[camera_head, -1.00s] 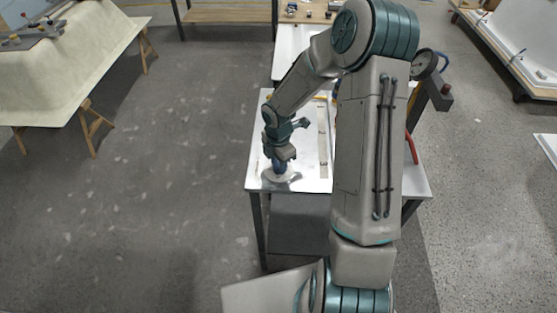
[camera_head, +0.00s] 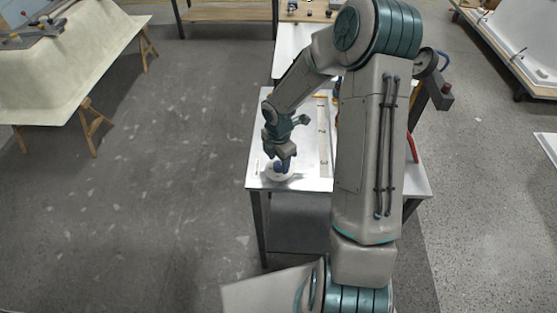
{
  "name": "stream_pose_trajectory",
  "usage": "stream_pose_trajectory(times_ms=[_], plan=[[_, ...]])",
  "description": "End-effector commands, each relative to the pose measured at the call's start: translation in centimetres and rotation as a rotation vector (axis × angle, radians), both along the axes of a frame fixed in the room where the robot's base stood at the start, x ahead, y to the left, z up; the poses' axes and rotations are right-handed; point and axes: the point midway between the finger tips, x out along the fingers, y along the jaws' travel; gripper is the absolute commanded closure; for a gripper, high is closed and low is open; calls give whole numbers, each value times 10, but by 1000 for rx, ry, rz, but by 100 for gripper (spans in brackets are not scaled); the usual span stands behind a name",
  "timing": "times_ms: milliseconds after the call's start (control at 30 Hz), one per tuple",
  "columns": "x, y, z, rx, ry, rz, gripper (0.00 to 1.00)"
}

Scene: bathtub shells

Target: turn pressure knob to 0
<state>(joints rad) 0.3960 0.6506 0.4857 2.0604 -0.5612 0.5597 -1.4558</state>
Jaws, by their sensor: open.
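A small dark blue knob (camera_head: 279,165) sits on a round white dial (camera_head: 274,176) near the front left corner of the white table. The dial's markings and the knob's pointing direction are too small to read. My gripper (camera_head: 284,161) points down right at the knob, with its jaws open. The fingers overlap the knob in this view, so I cannot tell whether they are around it or just above it.
The white table top (camera_head: 305,181) carries a strip with the numbers 1, 2 and 3 (camera_head: 323,140). My upper arm hides much of its right side. A red part (camera_head: 411,148) shows at the right. A bathtub shell (camera_head: 70,85) on trestles stands far left. The floor between is clear.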

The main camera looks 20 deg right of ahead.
Motion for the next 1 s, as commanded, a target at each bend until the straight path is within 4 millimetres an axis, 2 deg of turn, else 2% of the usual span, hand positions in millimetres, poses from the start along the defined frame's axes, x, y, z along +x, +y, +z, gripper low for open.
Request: stream_pose_trajectory(times_ms=[167, 400, 600, 800, 1000], plan=[[1, -1, 30, -1, -6, -2, 46], [1, -1, 85, -2, -6, -3, 46], [1, -1, 119, -1, -5, -2, 46], [0, 0, 133, 0, -2, 0, 46], [0, 0, 133, -1, -1, 0, 46]])
